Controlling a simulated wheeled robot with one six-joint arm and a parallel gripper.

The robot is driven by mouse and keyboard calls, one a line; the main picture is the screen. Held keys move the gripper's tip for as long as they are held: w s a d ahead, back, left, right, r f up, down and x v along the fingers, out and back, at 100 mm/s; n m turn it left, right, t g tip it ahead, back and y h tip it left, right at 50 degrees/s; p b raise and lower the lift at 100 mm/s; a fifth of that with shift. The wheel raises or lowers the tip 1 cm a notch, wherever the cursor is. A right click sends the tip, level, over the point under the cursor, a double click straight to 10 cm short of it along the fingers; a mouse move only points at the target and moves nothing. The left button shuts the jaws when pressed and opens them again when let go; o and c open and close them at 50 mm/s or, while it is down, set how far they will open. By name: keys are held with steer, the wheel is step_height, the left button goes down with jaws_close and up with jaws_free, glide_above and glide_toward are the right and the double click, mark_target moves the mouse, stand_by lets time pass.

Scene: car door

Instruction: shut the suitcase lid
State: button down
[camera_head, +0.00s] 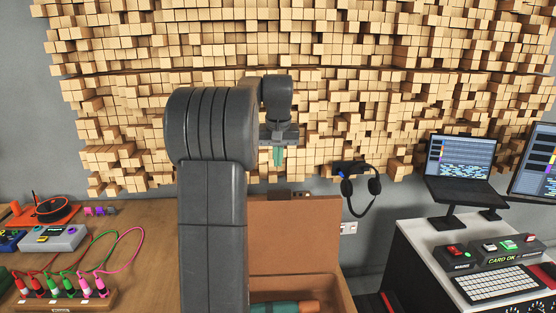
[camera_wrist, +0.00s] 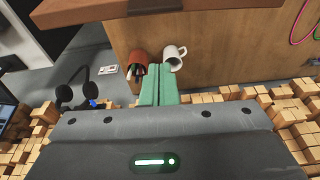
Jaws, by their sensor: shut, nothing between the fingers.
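The brown suitcase stands low at the bottom centre of the head view, its body (camera_head: 337,287) partly hidden behind my arm. Its lid (camera_head: 300,235) stands open, roughly upright at the back. Green and orange things lie inside the body. My gripper (camera_head: 278,157) shows above the lid's upper edge in the head view, with a visible gap to it. Its green fingers (camera_wrist: 158,85) are together and empty in the wrist view. A brown edge at the top of the wrist view looks like the lid (camera_wrist: 75,9).
A wooden desk (camera_head: 140,230) with cables and devices is at left. A red-brown pen cup (camera_wrist: 138,62) and white mug (camera_wrist: 173,55) stand near its back edge. A white counter with a laptop (camera_head: 463,165) is at right.

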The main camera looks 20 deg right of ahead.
steer(key=f, duration=0.2)
steer(key=s+f+p, duration=0.1)
steer(key=f, duration=0.1)
steer(key=s+f, duration=0.1)
steer(key=f, duration=0.2)
steer(key=shift+s+a+p, duration=0.15)
steer(key=shift+a+p, duration=0.15)
steer(key=shift+a, duration=0.05)
steer(key=shift+s, duration=0.1)
